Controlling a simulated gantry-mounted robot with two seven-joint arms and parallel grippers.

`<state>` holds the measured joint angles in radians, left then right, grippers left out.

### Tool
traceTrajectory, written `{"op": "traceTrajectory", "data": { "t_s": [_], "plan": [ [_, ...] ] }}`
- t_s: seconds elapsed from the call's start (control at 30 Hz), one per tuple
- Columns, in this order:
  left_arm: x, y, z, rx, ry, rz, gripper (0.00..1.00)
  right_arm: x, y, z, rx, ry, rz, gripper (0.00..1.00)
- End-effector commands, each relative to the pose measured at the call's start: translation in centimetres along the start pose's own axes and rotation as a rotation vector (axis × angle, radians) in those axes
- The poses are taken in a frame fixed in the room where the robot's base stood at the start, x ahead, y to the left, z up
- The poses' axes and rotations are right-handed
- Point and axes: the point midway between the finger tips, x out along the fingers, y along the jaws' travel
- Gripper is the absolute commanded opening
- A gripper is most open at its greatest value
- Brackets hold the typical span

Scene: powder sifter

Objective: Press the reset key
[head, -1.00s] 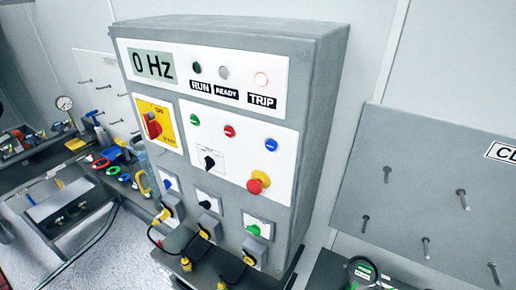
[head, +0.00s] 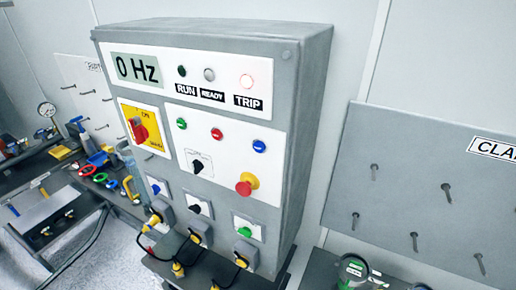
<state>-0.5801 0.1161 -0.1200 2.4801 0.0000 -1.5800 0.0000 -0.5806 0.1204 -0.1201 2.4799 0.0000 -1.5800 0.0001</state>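The grey control cabinet (head: 310,120) stands in the middle of the head view. Its front has a row of green (head: 181,123), red (head: 217,133) and blue (head: 259,146) push buttons. I cannot read a reset label on any of them. The display (head: 138,69) reads 0 Hz. Below are a red mushroom button (head: 245,185) on a yellow collar and a black selector (head: 198,166). Neither of my grippers is in view.
A red rotary switch (head: 139,130) on a yellow plate sits at the cabinet's left. Below are sockets with yellow plugs (head: 245,256) and black cables. A workbench with tools (head: 100,178) is at left; a grey pegboard (head: 400,185) with pegs is at right.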

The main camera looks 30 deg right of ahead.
Motion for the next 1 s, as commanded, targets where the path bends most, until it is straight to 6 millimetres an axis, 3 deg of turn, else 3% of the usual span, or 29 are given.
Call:
{"op": "traceTrajectory", "data": {
  "t_s": [0.03,0.17,1.0],
  "plan": [
    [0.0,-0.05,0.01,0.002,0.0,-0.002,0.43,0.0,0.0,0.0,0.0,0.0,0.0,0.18],
    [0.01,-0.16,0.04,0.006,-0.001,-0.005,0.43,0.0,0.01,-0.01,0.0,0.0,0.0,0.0],
    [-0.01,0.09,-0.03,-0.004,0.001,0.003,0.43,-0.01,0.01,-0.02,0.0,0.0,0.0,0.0]
  ]
}}
